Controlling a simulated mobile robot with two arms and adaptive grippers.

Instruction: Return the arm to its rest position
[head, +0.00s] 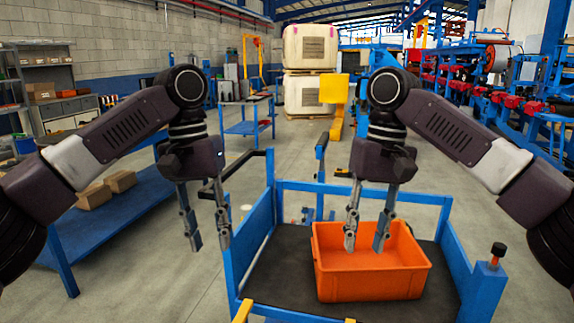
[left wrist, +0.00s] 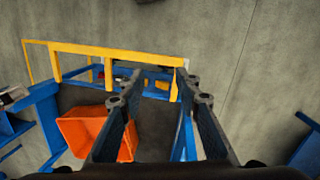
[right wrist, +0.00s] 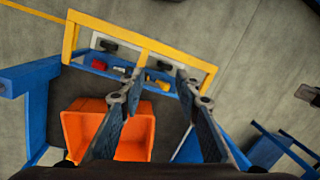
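My left gripper (head: 209,240) is open and empty. It hangs pointing down at the left side of a blue-framed cart, left of the orange bin. My right gripper (head: 366,243) is open and empty, pointing down with its fingertips over the orange bin (head: 372,285). In the left wrist view the spread fingers (left wrist: 155,100) have nothing between them. In the right wrist view the fingers (right wrist: 157,95) are also apart and empty. Both arms are bent and held up at the two sides of the head view.
The bin stands on the cart's dark deck (head: 275,275). A blue table (head: 110,225) with cardboard boxes (head: 121,181) is at the left. Open floor lies between.

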